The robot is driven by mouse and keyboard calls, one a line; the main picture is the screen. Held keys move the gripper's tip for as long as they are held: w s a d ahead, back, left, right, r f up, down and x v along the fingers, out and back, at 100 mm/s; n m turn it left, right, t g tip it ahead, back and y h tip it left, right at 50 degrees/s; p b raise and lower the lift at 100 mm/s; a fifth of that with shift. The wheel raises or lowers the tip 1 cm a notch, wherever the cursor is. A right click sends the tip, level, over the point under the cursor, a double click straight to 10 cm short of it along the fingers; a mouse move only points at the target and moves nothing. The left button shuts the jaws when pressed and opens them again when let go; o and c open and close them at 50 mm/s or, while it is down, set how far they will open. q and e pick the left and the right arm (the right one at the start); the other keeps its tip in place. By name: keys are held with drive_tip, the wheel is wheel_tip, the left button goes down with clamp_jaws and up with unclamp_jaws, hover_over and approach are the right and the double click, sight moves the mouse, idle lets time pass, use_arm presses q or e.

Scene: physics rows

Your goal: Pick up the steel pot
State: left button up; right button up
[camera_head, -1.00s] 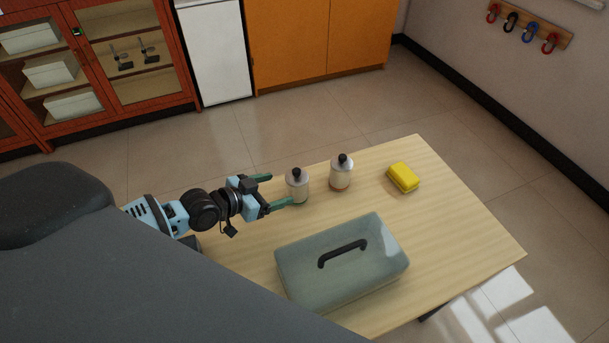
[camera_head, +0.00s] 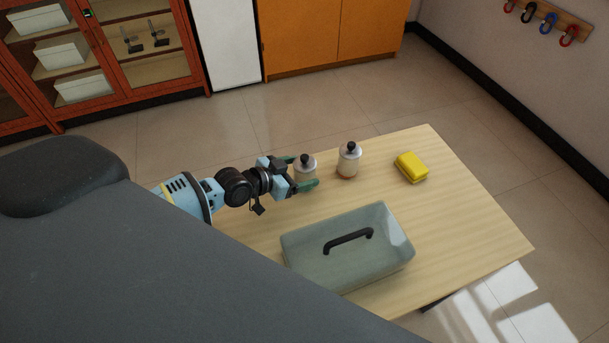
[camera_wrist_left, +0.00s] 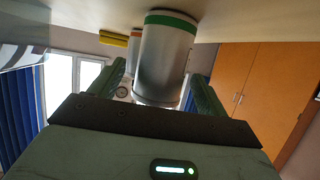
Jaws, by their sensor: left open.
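Two steel pots with black knobs stand upright on the table. The nearer-left pot (camera_head: 305,167) is between the fingers of my left gripper (camera_head: 302,172). In the left wrist view this pot (camera_wrist_left: 164,60) appears upside down, as a steel cylinder with a green band, between the fingers (camera_wrist_left: 158,82). The left gripper is open around it, and I cannot tell whether a finger touches it. The second pot (camera_head: 348,162) stands just to the right, with a brownish band low on it. My right gripper is not in view.
A grey-green box (camera_head: 300,259) with a black handle (camera_head: 348,240) stands in front of the pots. A yellow sponge-like block (camera_head: 411,167) lies to the right. The wooden table (camera_head: 470,235) is bare on its right side.

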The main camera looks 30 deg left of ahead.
use_arm(q)
drive_tip(key=shift+x, duration=1)
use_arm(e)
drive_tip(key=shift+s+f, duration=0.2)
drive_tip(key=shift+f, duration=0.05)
